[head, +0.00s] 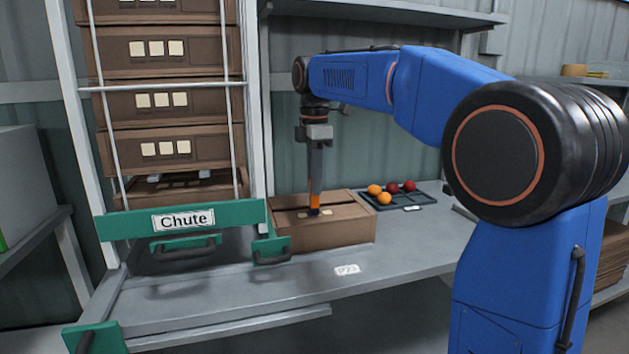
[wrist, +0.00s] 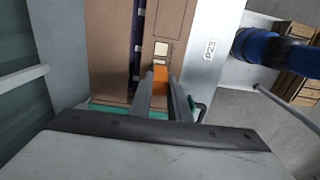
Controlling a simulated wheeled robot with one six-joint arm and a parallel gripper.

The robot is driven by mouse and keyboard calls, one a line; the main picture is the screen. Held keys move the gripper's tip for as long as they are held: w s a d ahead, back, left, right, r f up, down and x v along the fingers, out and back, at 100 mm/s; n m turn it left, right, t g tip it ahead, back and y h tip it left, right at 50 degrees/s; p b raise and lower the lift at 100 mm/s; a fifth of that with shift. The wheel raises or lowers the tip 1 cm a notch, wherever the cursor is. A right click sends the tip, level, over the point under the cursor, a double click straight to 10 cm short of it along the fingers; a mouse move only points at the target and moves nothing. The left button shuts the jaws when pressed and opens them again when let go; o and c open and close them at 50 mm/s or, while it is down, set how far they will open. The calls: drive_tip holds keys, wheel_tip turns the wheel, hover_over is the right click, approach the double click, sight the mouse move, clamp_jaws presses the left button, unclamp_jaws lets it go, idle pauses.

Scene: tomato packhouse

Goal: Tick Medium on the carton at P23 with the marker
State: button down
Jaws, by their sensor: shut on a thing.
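The carton at P23 is a brown box (head: 345,229) on the grey bench behind the P23 label (head: 347,269). In the wrist view the carton (wrist: 108,60) fills the upper middle, with pale tick boxes (wrist: 161,48) on its top and the P23 label (wrist: 210,49) to its right. My gripper (head: 315,186) points down over the carton, shut on an orange marker (head: 314,201). The marker (wrist: 160,76) also shows between the fingers in the wrist view. Its dark tip is at the carton's top; I cannot tell whether it touches. Any words by the boxes are unreadable.
A chute rack with stacked brown cartons (head: 165,104) stands at the left, with a green Chute bar (head: 230,215) across its front. A dark tray (head: 424,200) with orange and red tomatoes sits right of the carton. The bench front (head: 300,285) is clear.

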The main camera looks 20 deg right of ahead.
drive_tip(key=shift+w+d, duration=0.4)
idle(0.4)
drive_tip(key=shift+r, duration=3)
drive_tip(key=shift+s, duration=0.1)
